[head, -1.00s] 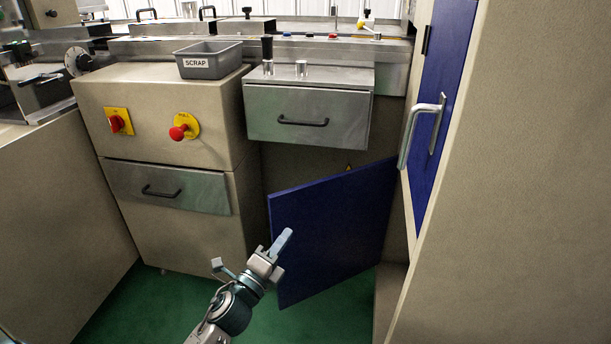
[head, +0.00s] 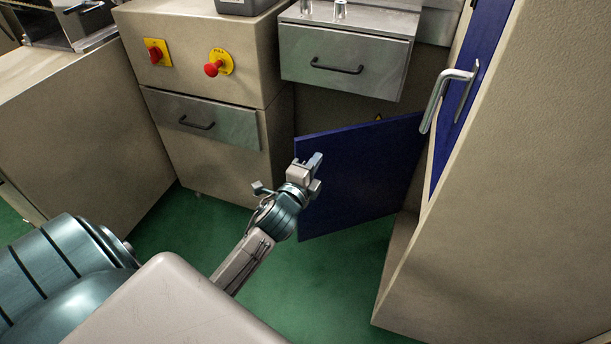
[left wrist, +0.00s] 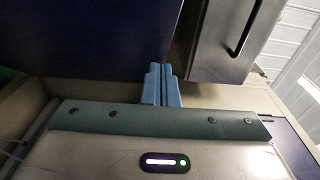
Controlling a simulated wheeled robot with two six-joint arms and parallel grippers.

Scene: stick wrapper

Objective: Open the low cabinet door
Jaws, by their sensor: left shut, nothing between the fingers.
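The low cabinet door (head: 362,172) is a dark blue panel at the lower middle of the head view. It stands swung out from the cabinet at an angle, with its free edge at the left. My left gripper (head: 314,160) is shut and empty by that free left edge, overlapping it in the head view; I cannot tell whether they touch. In the left wrist view the shut fingers (left wrist: 160,84) point toward the gap beside the dark blue door panel (left wrist: 85,30). The cabinet interior is mostly hidden behind the door. My right gripper is not in view.
A steel drawer (head: 343,62) with a black handle juts out above the door. A tall cabinet (head: 490,190) with a blue door and metal handle (head: 448,92) stands at the right. A beige cabinet (head: 205,165) stands at the left. Green floor (head: 335,270) is clear below.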

